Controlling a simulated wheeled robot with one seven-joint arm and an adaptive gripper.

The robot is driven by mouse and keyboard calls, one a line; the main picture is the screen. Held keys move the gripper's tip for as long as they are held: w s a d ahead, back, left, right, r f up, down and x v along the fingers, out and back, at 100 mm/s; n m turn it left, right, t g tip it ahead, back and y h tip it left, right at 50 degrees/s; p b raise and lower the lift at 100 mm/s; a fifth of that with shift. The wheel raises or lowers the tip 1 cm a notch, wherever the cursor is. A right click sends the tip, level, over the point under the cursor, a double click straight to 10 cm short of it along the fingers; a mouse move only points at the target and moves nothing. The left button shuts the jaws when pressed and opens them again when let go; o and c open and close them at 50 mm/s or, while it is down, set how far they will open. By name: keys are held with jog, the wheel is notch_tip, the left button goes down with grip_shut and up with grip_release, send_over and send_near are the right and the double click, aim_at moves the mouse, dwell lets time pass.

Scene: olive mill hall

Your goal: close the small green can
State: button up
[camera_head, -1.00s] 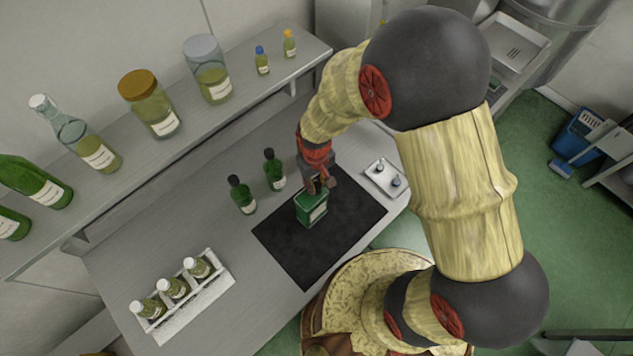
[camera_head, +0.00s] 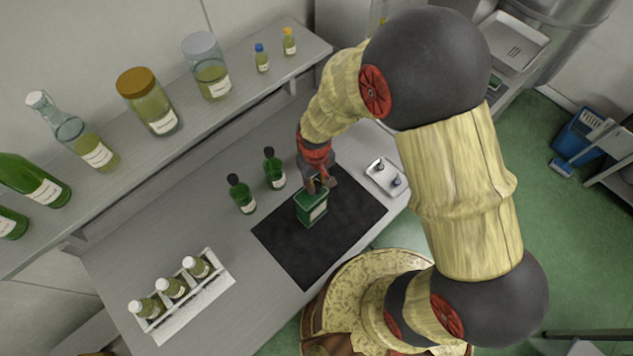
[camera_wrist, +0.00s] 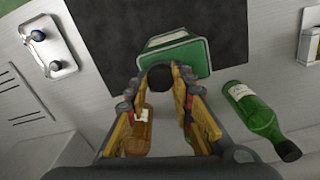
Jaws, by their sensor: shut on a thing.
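The small green can (camera_head: 311,208) stands on the dark mat, with a pale label on its side. It also shows in the wrist view (camera_wrist: 188,58), at the top centre. My gripper (camera_head: 319,187) is at the can's top in the head view. In the wrist view my gripper (camera_wrist: 160,80) is shut on a round black cap (camera_wrist: 160,76). The cap overlaps the can's near edge there; I cannot tell whether it touches the can. The can's opening is hidden behind my gripper and the cap.
The dark mat (camera_head: 290,245) lies on a steel bench. Two dark-capped green bottles (camera_head: 241,194) (camera_head: 274,168) stand left of the can. A small metal tray (camera_head: 373,182) with two small pieces lies to the right. A rack (camera_head: 205,300) of bottles stands front left. Bottles and jars line the shelf (camera_head: 225,110).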

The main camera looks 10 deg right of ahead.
jog(key=o, duration=1)
jog(key=shift+o, duration=0.2)
jog(key=shift+c, duration=1.1)
